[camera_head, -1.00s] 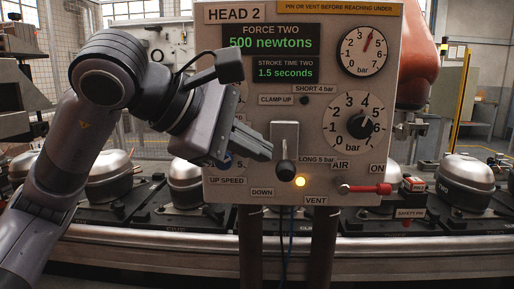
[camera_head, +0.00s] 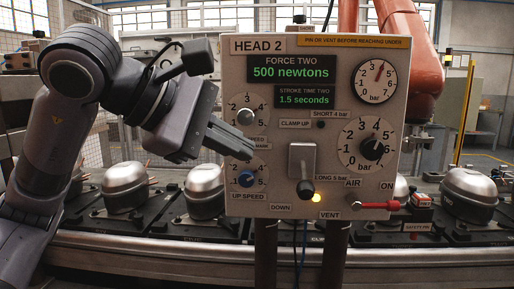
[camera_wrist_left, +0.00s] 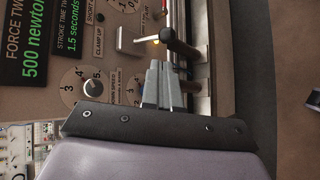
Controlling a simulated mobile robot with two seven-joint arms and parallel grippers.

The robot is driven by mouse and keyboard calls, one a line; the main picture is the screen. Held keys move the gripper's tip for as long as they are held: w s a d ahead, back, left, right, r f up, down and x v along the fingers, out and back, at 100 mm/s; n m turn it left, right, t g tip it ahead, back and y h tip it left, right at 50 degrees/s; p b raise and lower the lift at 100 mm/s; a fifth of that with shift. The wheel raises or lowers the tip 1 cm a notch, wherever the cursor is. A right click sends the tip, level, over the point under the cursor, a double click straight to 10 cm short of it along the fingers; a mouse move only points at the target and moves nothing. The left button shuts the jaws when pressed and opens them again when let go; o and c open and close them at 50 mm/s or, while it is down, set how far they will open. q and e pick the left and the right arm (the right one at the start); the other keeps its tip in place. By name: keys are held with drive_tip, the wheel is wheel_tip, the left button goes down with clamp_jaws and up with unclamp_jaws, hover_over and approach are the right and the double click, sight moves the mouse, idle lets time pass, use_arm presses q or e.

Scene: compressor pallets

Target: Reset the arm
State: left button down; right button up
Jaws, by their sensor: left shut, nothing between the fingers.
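My left arm comes in from the left in the head view. Its gripper (camera_head: 232,146) is shut and empty, in front of the left part of the HEAD 2 control panel (camera_head: 285,210). The fingers point right, near the two left knobs. The gripper also shows in the left wrist view (camera_wrist_left: 161,75), fingers together, pointing toward the black-knobbed lever (camera_wrist_left: 168,36). In the head view this lever (camera_head: 306,187) stands apart from the fingertips, to their right. My right gripper is not in view.
Silver compressors (camera_head: 124,186) stand on black pallets along the conveyor (camera_head: 150,246) behind. An orange robot arm (camera_head: 408,50) stands at the back right.

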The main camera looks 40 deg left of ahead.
use_arm(q)
drive_tip(key=d+f+n+g+h+p, duration=0.1)
drive_tip(key=d+f+n+g+h, duration=0.15)
drive_tip(key=d+g+h, duration=0.45)
drive_tip(key=d+f+n+g+h+p, duration=0.1)
drive_tip(key=d+f+g+h, duration=0.1)
drive_tip(key=d+f+h, duration=0.35)
drive_tip(key=w+a+f+n+t+y+p, duration=0.1)
drive_tip(key=w+f+n+t+y, duration=0.15)
drive_tip(key=f+n+t, duration=0.6)
drive_tip(key=w+a+f+n+t+y, duration=0.2)
drive_tip(key=w+n+t, duration=0.1)
drive_tip(key=n, duration=1.1)
drive_tip(key=w+a+f+n+t+y+p, duration=0.1)
drive_tip(key=w+f+n+t+y, duration=0.15)
drive_tip(key=f+n+t, duration=0.6)
drive_tip(key=s+a+f+n+g+y, duration=0.1)
drive_tip(key=s+f+n+g+y, duration=0.1)
drive_tip(key=s+f+n, duration=0.3)
drive_tip(key=s+f+n+g+y+p, duration=0.1)
drive_tip(key=s+f+n+g+y, duration=0.2)
drive_tip(key=f, duration=0.8)
drive_tip(key=s+a+f+n+g+y, duration=0.1)
drive_tip(key=s+f+n+g+y, duration=0.2)
drive_tip(key=s+f+n+g, duration=0.3)
wheel_tip(320, 180, down, 3)
drive_tip(key=s+n, duration=0.2)
drive_tip(key=shift+s+a+n, duration=0.15)
drive_tip(key=shift+a+n, duration=0.15)
drive_tip(key=shift+n, duration=0.05)
